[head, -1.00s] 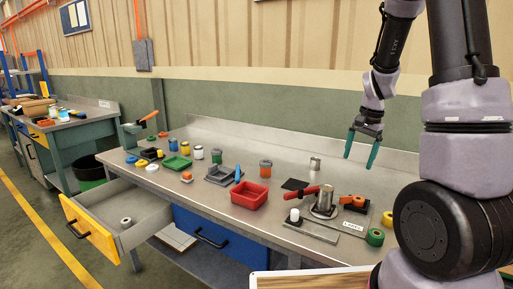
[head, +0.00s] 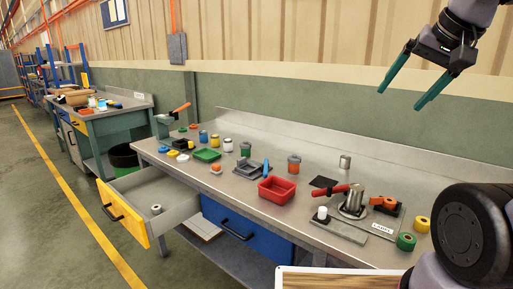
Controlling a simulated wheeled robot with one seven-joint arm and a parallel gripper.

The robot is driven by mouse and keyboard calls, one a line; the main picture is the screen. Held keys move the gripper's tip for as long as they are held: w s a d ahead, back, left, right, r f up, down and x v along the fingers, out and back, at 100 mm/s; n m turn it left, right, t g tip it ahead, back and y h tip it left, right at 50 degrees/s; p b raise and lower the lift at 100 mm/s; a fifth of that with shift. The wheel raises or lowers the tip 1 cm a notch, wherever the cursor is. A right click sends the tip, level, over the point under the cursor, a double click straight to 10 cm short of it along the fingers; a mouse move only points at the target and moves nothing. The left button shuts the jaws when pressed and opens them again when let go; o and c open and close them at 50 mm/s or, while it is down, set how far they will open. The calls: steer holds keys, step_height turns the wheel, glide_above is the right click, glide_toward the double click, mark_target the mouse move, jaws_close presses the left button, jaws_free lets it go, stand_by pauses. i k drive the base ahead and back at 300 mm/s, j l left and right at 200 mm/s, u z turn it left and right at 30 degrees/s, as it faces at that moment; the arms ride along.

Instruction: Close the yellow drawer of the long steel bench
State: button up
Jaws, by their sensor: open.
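The long steel bench (head: 245,205) runs from the left middle to the lower right. Its yellow drawer (head: 126,217) is pulled out at the bench's left end, with a black bar handle (head: 112,212) on its front. A small grey-white roll lies inside the drawer. My gripper (head: 407,98) is open and empty, with its two green fingers apart. It is high at the upper right in front of the wall, well away from the drawer.
A blue drawer (head: 247,228) beside the yellow one is shut. A red bin (head: 277,189), jars, tape rolls and a red-handled press (head: 352,202) stand on the bench. A dark bin (head: 124,158) stands behind the drawer. The floor left of the drawer is clear.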

mark_target(130, 198)
steer(key=u, duration=1.65)
steer(key=i+l, duration=0.15)
steer(key=i, duration=0.2)
steer(key=i+l+u, duration=0.15)
steer(key=i, duration=0.25)
steer(key=i+l, duration=0.15)
steer(key=i, duration=0.2)
steer(key=u, duration=0.05)
